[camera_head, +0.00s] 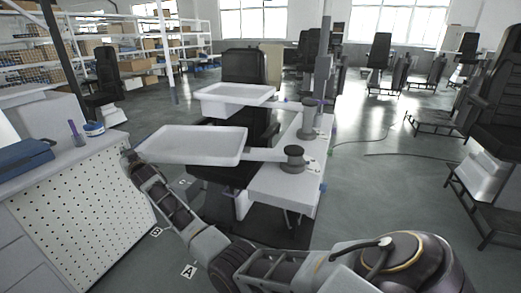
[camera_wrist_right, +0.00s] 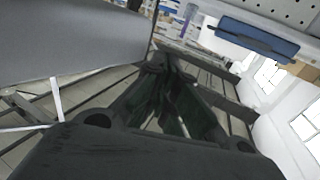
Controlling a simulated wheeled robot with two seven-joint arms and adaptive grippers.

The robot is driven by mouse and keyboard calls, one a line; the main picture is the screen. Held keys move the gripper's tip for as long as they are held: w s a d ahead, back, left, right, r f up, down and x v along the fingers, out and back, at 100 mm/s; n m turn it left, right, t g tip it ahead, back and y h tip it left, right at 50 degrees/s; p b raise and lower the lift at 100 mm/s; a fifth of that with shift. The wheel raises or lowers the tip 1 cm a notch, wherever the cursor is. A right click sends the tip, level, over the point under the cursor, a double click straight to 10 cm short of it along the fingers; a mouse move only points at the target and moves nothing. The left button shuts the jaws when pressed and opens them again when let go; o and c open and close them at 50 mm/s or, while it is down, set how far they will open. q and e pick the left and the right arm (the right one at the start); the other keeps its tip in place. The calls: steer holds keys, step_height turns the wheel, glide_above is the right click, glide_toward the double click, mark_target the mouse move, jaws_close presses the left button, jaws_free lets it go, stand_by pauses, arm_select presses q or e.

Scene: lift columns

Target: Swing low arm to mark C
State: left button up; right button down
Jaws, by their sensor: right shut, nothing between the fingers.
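The low arm (camera_head: 265,155) reaches left from a dark round joint (camera_head: 293,157) and carries a white tray (camera_head: 195,157). A second white tray (camera_head: 236,103) sits higher behind it. Mark C (camera_head: 183,182) is a small floor label below the low tray; mark B (camera_head: 156,232) and mark A (camera_head: 188,271) lie nearer me. My right gripper (camera_head: 129,157) is at the low tray's left end, shut and empty. In the right wrist view the gripper (camera_wrist_right: 168,72) is beside a large grey surface, probably the tray; contact is unclear. My left gripper is out of view.
A perforated white bench (camera_head: 85,205) stands close on the left, with a blue case (camera_head: 24,153) on top. A black chair (camera_head: 243,65) stands behind the trays. More chairs stand at right, with cables on the floor. Open floor lies right of the column base.

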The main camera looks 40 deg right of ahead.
steer(key=shift+s, duration=0.3)
steer(key=s, duration=1.1)
steer(key=shift+s, duration=0.25)
stand_by(0.7)
steer(key=shift+d, duration=0.1)
